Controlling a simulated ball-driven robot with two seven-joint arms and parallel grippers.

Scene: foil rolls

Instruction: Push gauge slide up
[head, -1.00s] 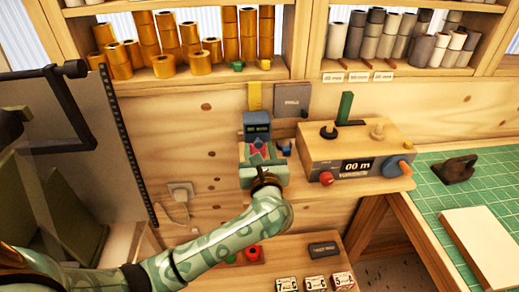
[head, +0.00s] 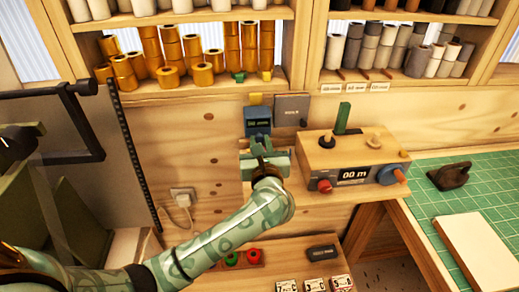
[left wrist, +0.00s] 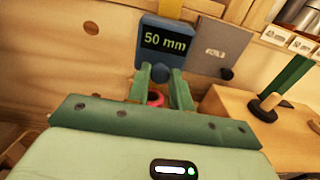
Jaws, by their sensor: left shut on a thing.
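The gauge slide (head: 258,121) is a blue box on the wooden back wall, with a yellow strip (head: 256,99) showing above it. Its display reads 50 mm in the left wrist view (left wrist: 164,42). My left gripper (head: 265,150) is just below the display, its fingers pointing at the wall. In the left wrist view its two green fingers (left wrist: 160,76) are shut on the slide's lower part, which they mostly hide. A pinkish-red piece (left wrist: 155,97) shows between the fingers. My right gripper is not in view.
A grey plaque (head: 291,108) hangs close to the right of the gauge. A wooden console (head: 352,150) with knobs and a "00 m" display stands to the right. Shelves of foil rolls (head: 170,75) are above. A green cutting mat (head: 480,185) lies at the right.

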